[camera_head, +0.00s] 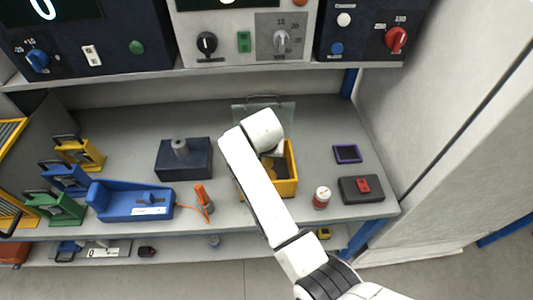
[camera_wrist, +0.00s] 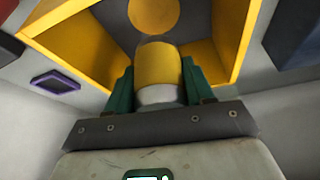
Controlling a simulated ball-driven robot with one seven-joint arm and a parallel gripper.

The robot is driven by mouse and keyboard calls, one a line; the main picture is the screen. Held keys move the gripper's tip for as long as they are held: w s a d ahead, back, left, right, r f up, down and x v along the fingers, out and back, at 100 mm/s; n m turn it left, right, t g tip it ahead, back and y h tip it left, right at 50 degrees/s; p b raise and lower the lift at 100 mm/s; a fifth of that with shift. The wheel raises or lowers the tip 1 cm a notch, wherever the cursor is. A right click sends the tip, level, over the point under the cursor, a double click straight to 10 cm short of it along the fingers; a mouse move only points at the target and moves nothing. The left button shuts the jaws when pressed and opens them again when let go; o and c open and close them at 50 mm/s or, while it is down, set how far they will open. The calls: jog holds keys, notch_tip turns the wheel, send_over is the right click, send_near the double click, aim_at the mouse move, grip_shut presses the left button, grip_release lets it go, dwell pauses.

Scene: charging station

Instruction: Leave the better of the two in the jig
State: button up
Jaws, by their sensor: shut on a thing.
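My gripper (camera_wrist: 157,80) has two green fingers and is shut on a yellow cylinder (camera_wrist: 157,65) with a pale band at its near end. The cylinder is over the open yellow bin (camera_wrist: 88,38), which also shows in the head view (camera_head: 291,172). A round yellow disc or cylinder end (camera_wrist: 154,14) shows beyond it, inside the bin. In the head view my arm hides the gripper and the held cylinder. A dark block (camera_head: 170,160) with an upright grey cylinder (camera_head: 180,147) stands left of the bin. A blue cradle (camera_head: 110,207) with a white label is farther left. I cannot tell which is the jig.
An orange probe (camera_head: 203,196) on a cord lies beside the cradle. A red-and-white can (camera_head: 321,198), a dark box with a red switch (camera_head: 350,194) and a purple-framed tile (camera_head: 347,154) are right of the bin. Coloured holders (camera_head: 64,208) stand left. Instruments overhang the bench's back.

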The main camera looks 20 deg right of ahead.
jog(key=shift+r, duration=0.1)
jog(key=shift+a+f+b, duration=0.1)
jog(key=shift+f+b, duration=1.8)
jog(key=shift+f, duration=1.5)
jog(key=o, duration=1.2)
jog(key=v, duration=1)
jog(key=shift+s+a+r, duration=0.1)
jog(key=shift+s+r, duration=0.05)
jog(key=shift+r, duration=0.25)
